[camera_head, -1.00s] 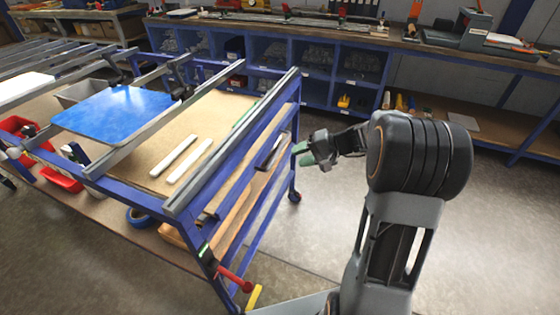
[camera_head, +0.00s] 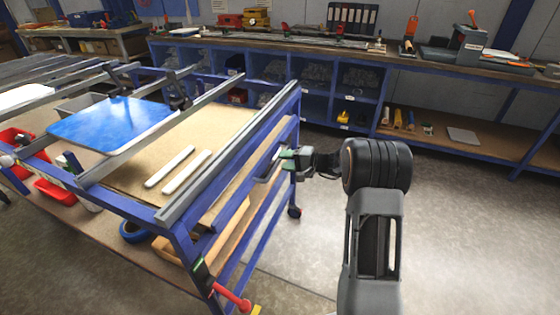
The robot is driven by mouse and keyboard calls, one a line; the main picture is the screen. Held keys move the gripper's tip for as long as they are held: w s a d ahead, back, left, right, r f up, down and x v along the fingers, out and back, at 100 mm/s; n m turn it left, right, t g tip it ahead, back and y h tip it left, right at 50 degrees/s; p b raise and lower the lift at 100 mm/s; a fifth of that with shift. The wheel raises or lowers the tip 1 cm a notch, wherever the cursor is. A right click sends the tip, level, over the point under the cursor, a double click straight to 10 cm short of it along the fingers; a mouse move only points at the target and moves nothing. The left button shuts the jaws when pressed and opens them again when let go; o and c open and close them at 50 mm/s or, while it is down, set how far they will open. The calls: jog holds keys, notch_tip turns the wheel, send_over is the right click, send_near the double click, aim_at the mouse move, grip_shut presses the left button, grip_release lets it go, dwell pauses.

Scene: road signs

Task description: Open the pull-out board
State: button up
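The blue-framed table (camera_head: 150,207) stands at left with a wooden top. On its right side, below the top rail, is a handle (camera_head: 267,172), partly hidden by my gripper. I take it to be the handle of the pull-out board; the board itself cannot be made out clearly. My gripper (camera_head: 284,158), with green-tinted fingertips, is right at the handle, reaching in from the right. Whether its fingers are around the handle or only beside it, and whether they are open or shut, is too small to tell.
A blue sign plate (camera_head: 112,124) lies across metal rails on the table. Two white bars (camera_head: 186,171) lie on the wooden top. A red and yellow clamp (camera_head: 232,299) sticks out at the near corner. The floor (camera_head: 460,215) to the right is clear.

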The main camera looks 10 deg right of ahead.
jog(key=shift+x, duration=1.4)
grip_shut()
